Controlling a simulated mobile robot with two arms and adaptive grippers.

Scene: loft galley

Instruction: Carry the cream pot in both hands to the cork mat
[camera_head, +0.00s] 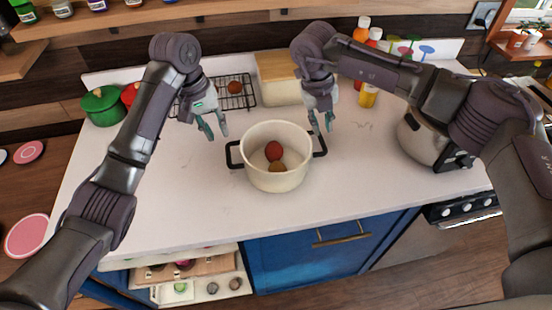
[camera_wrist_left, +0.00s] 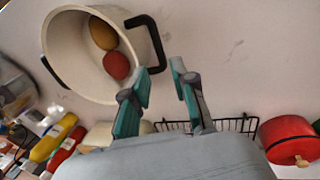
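The cream pot (camera_head: 277,181) stands upright on the white counter, with a black handle on each side. A red round item (camera_head: 273,151) and a brown one (camera_head: 277,167) lie inside it. My left gripper (camera_head: 216,132) is open and empty, above and behind the pot's left handle (camera_head: 234,154). In the left wrist view the open fingers (camera_wrist_left: 160,78) are apart from the nearby handle (camera_wrist_left: 148,40). My right gripper (camera_head: 322,127) looks open and empty, just behind the pot's right handle (camera_head: 320,145). I cannot make out a cork mat in either view.
A green pot (camera_head: 103,106) and a red one (camera_head: 130,94) stand at the back left. A black wire rack (camera_head: 235,98), a cream box (camera_head: 281,90) and bottles (camera_head: 368,95) line the back. The front counter is clear.

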